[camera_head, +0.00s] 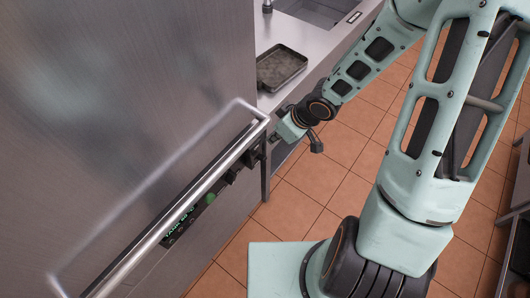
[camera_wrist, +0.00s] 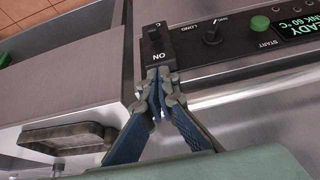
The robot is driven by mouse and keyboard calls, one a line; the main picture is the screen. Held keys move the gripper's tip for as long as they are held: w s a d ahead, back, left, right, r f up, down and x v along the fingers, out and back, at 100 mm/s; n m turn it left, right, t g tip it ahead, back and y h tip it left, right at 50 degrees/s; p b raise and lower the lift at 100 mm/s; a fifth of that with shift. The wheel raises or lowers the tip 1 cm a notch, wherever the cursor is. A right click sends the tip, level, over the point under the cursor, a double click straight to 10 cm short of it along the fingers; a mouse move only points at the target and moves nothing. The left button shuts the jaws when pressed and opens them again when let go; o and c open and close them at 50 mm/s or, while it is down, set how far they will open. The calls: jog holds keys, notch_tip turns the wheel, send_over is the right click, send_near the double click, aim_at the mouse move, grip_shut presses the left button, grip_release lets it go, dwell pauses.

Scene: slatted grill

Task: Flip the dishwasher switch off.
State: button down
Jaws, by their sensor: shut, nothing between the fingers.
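The dishwasher (camera_head: 110,90) is a large steel machine at the left of the head view, with a long bar handle (camera_head: 190,200). Its dark control panel (camera_wrist: 225,45) crosses the top of the wrist view. The switch (camera_wrist: 156,42) is a black block with white lettering, "ON" on its near part. My gripper (camera_wrist: 160,76) is shut and empty, its fingertips right at the switch's ON end. I cannot tell whether they touch it. In the head view my gripper (camera_head: 275,139) is at the far end of the panel, partly hidden.
A knob (camera_wrist: 211,34), a green START button (camera_wrist: 260,23) and a lit display (camera_wrist: 298,26) reading READY lie right of the switch. A steel counter with a dark tray (camera_head: 281,68) and a sink (camera_head: 315,10) stands beyond. Tiled floor (camera_head: 315,180) is open on the right.

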jog(key=b, duration=0.5)
send_over(261, 157)
notch_tip(261, 157, down, 9)
jog(key=shift+s+f, duration=0.15)
jog(key=shift+f, duration=0.05)
jog(key=shift+s+d+f+b, duration=0.15)
jog(key=shift+d+f+b, duration=0.1)
jog(key=shift+f, duration=0.25)
jog(key=shift+s+d+f+b, duration=0.1)
jog(key=shift+s+d+f, duration=0.1)
jog(key=shift+f, duration=0.3)
jog(key=shift+d+f, duration=0.2)
jog(key=shift+f, duration=0.45)
jog(key=shift+d+f, duration=0.1)
